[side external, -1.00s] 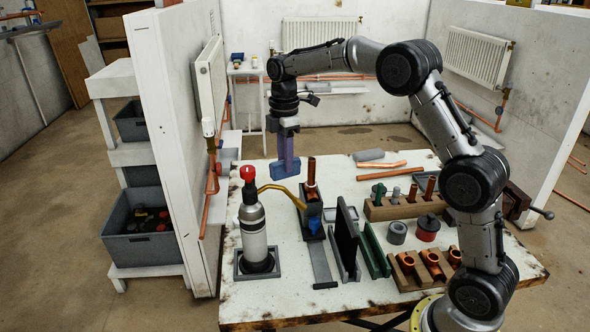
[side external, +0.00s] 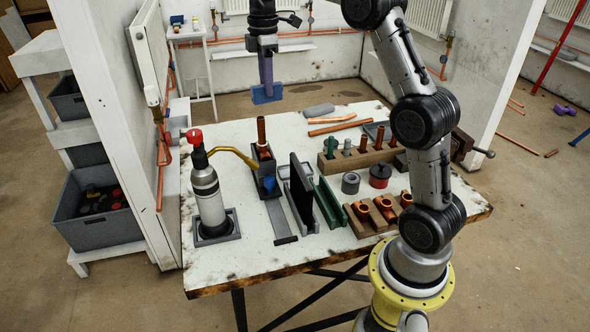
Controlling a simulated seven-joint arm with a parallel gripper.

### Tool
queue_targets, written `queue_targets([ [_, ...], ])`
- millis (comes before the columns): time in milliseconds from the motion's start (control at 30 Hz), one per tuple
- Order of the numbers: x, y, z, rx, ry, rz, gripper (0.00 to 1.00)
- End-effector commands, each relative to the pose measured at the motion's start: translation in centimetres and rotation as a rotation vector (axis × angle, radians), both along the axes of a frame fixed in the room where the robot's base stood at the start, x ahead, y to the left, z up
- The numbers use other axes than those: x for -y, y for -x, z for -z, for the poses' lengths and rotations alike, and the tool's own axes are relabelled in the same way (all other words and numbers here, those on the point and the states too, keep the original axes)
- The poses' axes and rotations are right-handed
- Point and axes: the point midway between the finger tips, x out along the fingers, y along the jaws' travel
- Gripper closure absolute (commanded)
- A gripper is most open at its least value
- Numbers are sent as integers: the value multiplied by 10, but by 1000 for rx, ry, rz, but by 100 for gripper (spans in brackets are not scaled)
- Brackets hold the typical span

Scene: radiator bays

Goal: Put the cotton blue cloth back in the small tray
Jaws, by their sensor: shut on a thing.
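My gripper (side external: 266,70) points down and is shut on a flat blue piece (side external: 267,94), which looks like the blue cloth. It holds the piece in the air, seen against the floor beyond the table's back edge. A shallow grey tray (side external: 284,171) lies on the table behind the upright black panel, which partly hides it. A darker tray (side external: 374,129) shows at the back right, partly behind my arm. I cannot tell which is the small tray.
A red-topped bottle (side external: 205,190) stands in a square holder at left. A copper pipe (side external: 261,131) stands upright near a curved brass tube. The black panel (side external: 301,192) and wooden fitting blocks (side external: 360,155) crowd the middle and right. The table's back left (side external: 225,130) is clear.

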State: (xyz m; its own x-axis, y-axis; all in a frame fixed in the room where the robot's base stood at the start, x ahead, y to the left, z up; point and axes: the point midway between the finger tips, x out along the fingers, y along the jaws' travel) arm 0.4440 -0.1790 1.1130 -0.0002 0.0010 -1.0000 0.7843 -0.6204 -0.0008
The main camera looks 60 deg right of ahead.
Motion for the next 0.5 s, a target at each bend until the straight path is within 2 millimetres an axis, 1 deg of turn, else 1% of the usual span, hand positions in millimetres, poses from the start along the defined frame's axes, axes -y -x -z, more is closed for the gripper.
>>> queue_targets([
  [33,11,7,-1,2,1,31,100],
  [100,23,15,-1,1,1,66,100],
  [233,43,28,0,1,1,123,100],
  [300,40,27,14,-4,-2,118,100],
  [500,40,27,42,-2,0,117,100],
])
